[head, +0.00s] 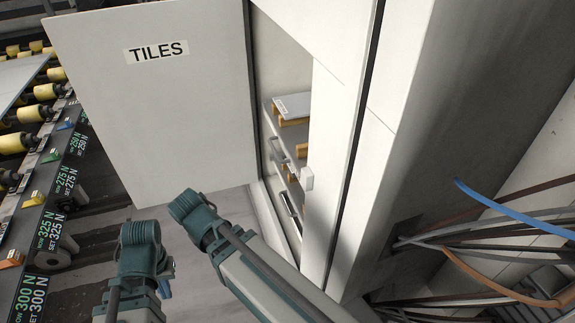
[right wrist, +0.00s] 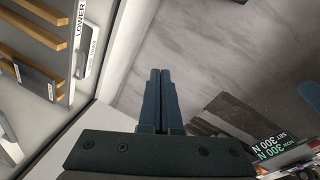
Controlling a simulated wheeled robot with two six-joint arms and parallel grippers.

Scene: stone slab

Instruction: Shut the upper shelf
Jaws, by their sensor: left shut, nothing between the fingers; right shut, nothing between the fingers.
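In the head view a pale cabinet stands open, its door (head: 160,100) marked TILES swung out to the left. Inside, the upper shelf (head: 268,122) carries a pale slab on wooden strips. A grey handle (head: 279,151) shows at its front. I cannot tell how far the shelf is pulled out. My left gripper (head: 162,284) is shut, low in the head view, left of the cabinet and mostly behind its wrist. My right gripper (right wrist: 160,76) is shut and empty over the grey floor, apart from the shelving. In the head view my right wrist hides it.
In the right wrist view a shelf front marked LOWER (right wrist: 81,22) has a handle beside wooden strips (right wrist: 35,70). A roller conveyor (head: 45,92) with force readouts runs along the left. Loose cables (head: 490,235) hang at the right. Floor below the door is clear.

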